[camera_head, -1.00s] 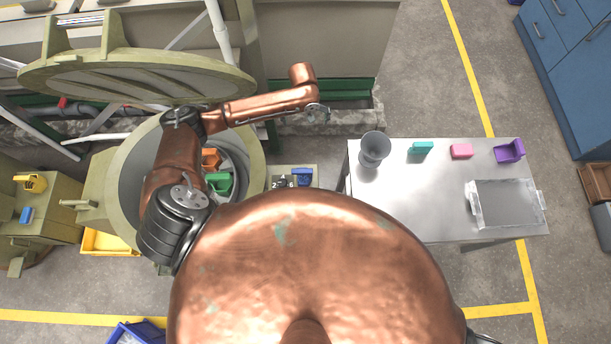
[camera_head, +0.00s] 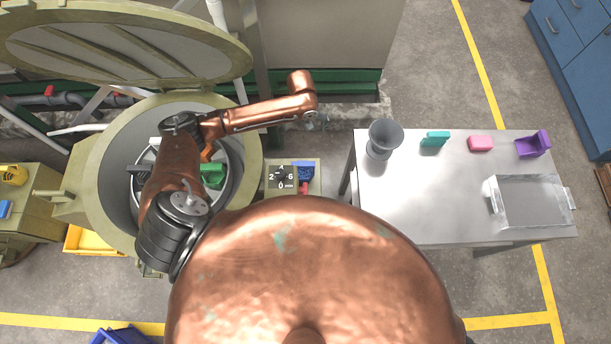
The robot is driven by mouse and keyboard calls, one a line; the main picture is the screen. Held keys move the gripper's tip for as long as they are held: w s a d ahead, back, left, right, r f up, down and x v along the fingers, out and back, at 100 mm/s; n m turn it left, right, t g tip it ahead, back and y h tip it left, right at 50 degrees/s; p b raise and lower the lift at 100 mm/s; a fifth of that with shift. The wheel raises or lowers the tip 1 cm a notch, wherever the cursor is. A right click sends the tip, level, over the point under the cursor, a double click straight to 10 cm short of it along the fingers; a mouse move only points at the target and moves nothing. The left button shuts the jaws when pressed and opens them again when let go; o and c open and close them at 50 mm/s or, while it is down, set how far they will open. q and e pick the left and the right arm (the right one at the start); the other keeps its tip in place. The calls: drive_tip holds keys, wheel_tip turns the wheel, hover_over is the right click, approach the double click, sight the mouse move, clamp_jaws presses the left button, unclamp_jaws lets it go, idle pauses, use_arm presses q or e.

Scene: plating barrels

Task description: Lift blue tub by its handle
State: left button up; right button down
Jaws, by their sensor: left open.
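Several blue things show, and I cannot tell for sure which is the tub. A blue open container (camera_head: 122,335) at the bottom left is cut off by the frame edge. A small blue piece (camera_head: 304,171) lies on the dial box near the middle. Another blue piece (camera_head: 5,209) is at the far left edge. My left gripper (camera_head: 318,121) is small in view at the end of the copper arm, open, in the air between the dial box and the table. It touches none of the blue things. My right gripper is out of view.
The open round barrel (camera_head: 112,205) holds a green piece (camera_head: 213,175), partly behind my left arm. A steel table (camera_head: 420,205) at right bears a grey cup (camera_head: 384,138), teal, pink and purple pieces, and a clear tray (camera_head: 530,202).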

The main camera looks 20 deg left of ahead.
use_arm(q)
drive_tip(key=b, duration=1.6)
hover_over(303, 163)
drive_tip(key=shift+g, duration=0.4)
wheel_tip(303, 163, down, 22)
drive_tip(key=shift+w+r, duration=0.1)
drive_tip(key=shift+r, duration=0.15)
drive_tip(key=shift+f+b, duration=1.55)
drive_tip(key=shift+f, duration=2.35)
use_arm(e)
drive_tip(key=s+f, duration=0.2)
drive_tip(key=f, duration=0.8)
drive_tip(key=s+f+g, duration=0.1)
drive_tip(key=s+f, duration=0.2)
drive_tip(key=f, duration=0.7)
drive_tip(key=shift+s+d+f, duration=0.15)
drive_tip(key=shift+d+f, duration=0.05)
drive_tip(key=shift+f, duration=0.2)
use_arm(q)
drive_tip(key=shift+r, duration=0.1)
drive_tip(key=shift+c, duration=0.3)
drive_tip(key=c, duration=0.5)
drive_tip(key=shift+d, duration=0.1)
drive_tip(key=c, duration=1.1)
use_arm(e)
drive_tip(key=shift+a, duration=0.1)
